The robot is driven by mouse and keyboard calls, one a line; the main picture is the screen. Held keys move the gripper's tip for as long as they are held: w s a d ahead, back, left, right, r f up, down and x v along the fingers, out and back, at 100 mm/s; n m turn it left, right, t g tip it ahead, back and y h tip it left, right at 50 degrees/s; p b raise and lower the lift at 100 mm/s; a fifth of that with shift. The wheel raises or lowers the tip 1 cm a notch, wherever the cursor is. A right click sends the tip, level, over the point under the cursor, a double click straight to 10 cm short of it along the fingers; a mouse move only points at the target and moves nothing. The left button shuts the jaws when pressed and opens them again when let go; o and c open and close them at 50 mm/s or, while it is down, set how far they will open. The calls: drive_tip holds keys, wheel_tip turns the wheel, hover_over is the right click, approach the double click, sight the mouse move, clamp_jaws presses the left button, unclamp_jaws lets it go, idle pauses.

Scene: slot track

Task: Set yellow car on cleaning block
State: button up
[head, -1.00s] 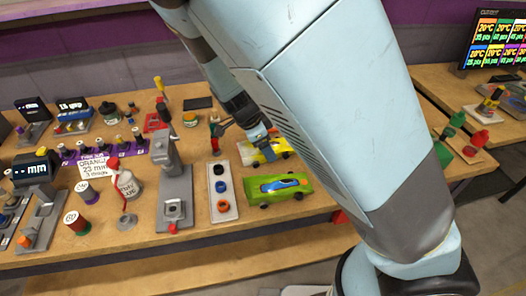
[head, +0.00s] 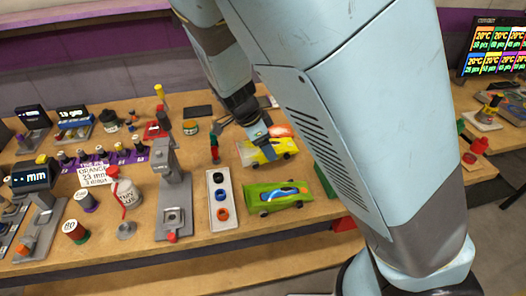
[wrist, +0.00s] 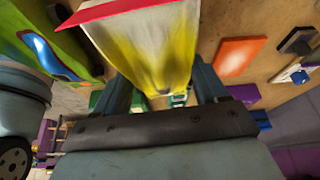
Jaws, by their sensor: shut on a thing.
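The yellow car (head: 267,152) is at the back of the green car on the wooden bench in the head view. My gripper (head: 259,134) is over it, shut on it. In the wrist view the yellow car (wrist: 165,50) fills the space between the fingers of my gripper (wrist: 158,90), its surface smeared whitish and yellow. Whether the car touches the bench is hard to tell. An orange block (wrist: 240,55) lies beside it in the wrist view and behind it in the head view (head: 279,130). I cannot tell which thing is the cleaning block.
The green car (head: 278,196) lies just in front. A white tray (head: 211,222) with coloured rings stands to its left, and a grey press-like stand (head: 168,190) farther left. A small red and green figure (head: 214,148) is close by on the left. My arm hides the bench's right part.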

drive_tip(key=s+d+r, duration=0.4)
drive_tip(key=s+r, duration=0.4)
drive_tip(key=s, duration=0.2)
drive_tip(key=shift+s+r, duration=0.15)
drive_tip(key=shift+s, duration=0.05)
idle(0.5)
drive_tip(key=shift+s+d, duration=0.2)
drive_tip(key=shift+d, duration=0.05)
drive_tip(key=shift+s+d+r, duration=0.2)
drive_tip(key=shift+s+r, duration=0.05)
drive_tip(key=shift+s, duration=0.25)
drive_tip(key=shift+s+d+r, duration=0.15)
drive_tip(key=shift+s+r, duration=0.1)
drive_tip(key=shift+s, duration=0.2)
drive_tip(key=shift+w, duration=0.1)
